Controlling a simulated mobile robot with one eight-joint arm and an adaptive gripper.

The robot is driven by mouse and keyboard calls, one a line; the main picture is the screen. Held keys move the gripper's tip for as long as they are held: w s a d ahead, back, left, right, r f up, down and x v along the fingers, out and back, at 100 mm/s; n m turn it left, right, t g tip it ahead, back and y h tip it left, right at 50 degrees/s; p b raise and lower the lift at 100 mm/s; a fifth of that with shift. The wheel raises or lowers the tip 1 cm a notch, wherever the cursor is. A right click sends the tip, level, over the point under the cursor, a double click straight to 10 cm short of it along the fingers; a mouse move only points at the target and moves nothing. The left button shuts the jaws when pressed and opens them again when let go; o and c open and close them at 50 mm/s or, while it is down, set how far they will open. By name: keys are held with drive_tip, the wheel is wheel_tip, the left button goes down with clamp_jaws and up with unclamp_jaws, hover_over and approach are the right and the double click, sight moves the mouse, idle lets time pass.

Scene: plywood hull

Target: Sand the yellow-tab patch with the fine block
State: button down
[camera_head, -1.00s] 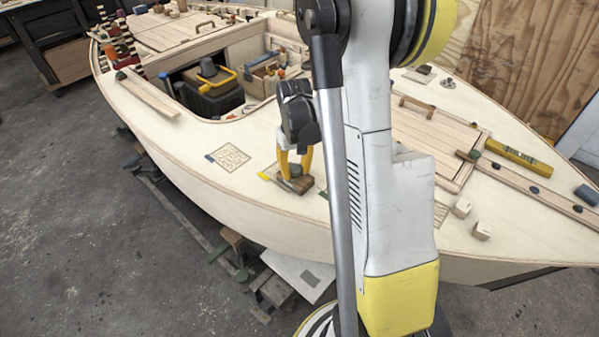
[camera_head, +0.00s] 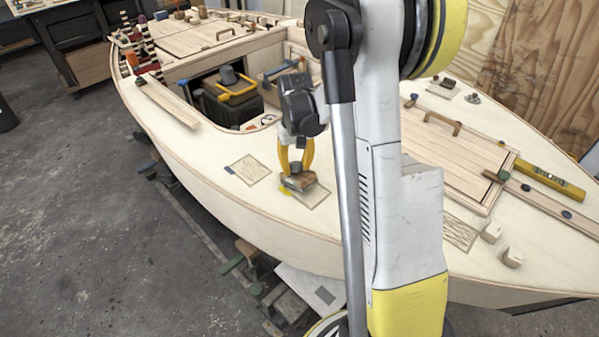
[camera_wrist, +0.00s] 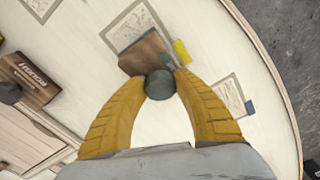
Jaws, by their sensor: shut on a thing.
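My gripper (camera_head: 297,166) is shut on the knob of a brown wooden sanding block (camera_head: 299,182). In the wrist view its yellow fingers (camera_wrist: 160,84) close around the dark grey knob, with the block (camera_wrist: 143,52) beyond it. The block is over the yellow-tab patch (camera_head: 316,197), a framed rectangle on the pale deck, and covers part of it. It looks down on the surface, but contact is hard to confirm. The yellow tab (camera_head: 284,191) sticks out beside the block; it also shows in the wrist view (camera_wrist: 182,52). The block's grade is not readable.
A blue-tab patch (camera_head: 252,170) lies to the left. Another patch (camera_head: 461,233) lies right of my arm. A second block (camera_wrist: 32,80), lettered "ROUGH", shows in the wrist view.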

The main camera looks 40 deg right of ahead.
drive_tip(key=shift+w+a, duration=0.15)
drive_tip(key=shift+w, duration=0.4)
drive_tip(key=shift+w+f+p, duration=0.2)
drive_tip(key=shift+p, duration=0.25)
drive_tip(key=shift+s+r+p, duration=0.15)
drive_tip(key=shift+r+p, duration=0.15)
drive_tip(key=shift+r, duration=0.25)
drive_tip(key=shift+s+r+p, duration=0.15)
drive_tip(key=shift+r+p, duration=0.1)
drive_tip(key=shift+r, duration=0.3)
drive_tip(key=shift+r+p, duration=1.55)
drive_tip(key=shift+r, duration=0.75)
